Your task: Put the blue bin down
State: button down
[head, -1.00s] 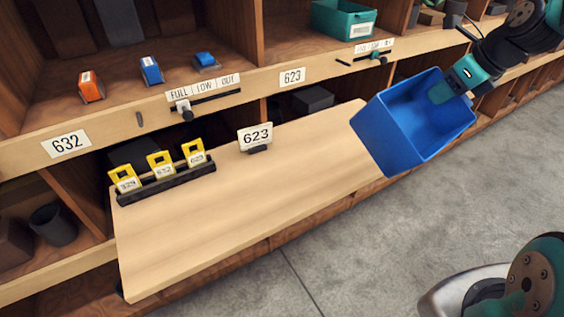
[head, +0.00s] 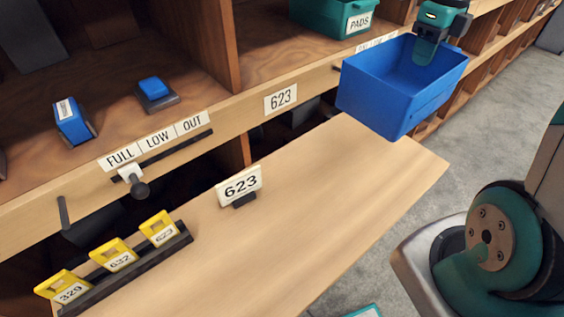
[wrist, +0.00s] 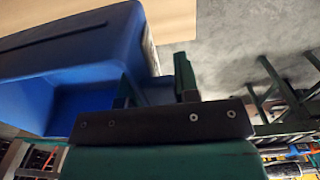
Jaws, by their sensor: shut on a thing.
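The blue bin (head: 378,99) is empty and hangs in the air over the far right end of the wooden pull-out board (head: 310,215). My gripper (head: 426,52) is shut on the bin's rear right wall in the head view. In the wrist view the bin (wrist: 70,50) fills the upper left, with my gripper (wrist: 155,90) at its rim. The bin looks slightly tilted. How high it is above the board I cannot tell exactly.
A black rack with yellow tags (head: 113,254) lies at the left. The board's middle is clear. A green PADS bin (head: 325,12) is on the shelf. A slider (head: 132,178) juts from the shelf edge.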

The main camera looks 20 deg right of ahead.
notch_tip(320, 180, down, 20)
jog(key=shift+w, duration=0.15)
jog(key=c, duration=0.8)
grip_release()
jog(key=shift+c, duration=0.2)
jog(key=shift+r, duration=0.1)
